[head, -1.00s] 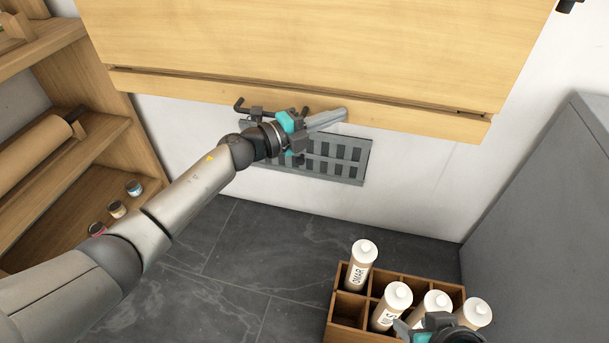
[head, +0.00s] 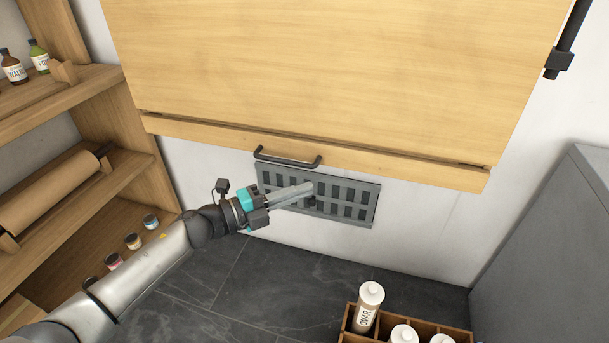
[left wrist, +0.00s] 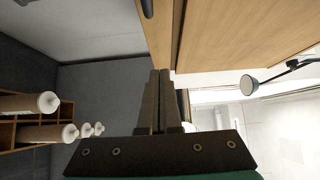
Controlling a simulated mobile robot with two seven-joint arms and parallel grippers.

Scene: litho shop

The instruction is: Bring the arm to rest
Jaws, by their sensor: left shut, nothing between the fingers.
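My left arm (head: 150,266) reaches in from the lower left of the head view. My left gripper (head: 308,188) is shut and empty, in front of the grey wall vent (head: 345,197) and below the wooden panel. The panel's dark bar handle (head: 286,160) is just above the gripper, and a gap shows between them. In the left wrist view the two fingers (left wrist: 160,75) lie together with nothing between them. My right gripper does not show in the current views.
A wooden panel (head: 320,70) overhangs the wall. Wooden shelves (head: 75,100) with a paper roll (head: 50,188) and small jars stand at left. A divided crate (head: 348,325) with white-capped bottles (head: 368,305) is at lower right, beside a grey cabinet (head: 560,230). Dark floor (head: 270,280) between is clear.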

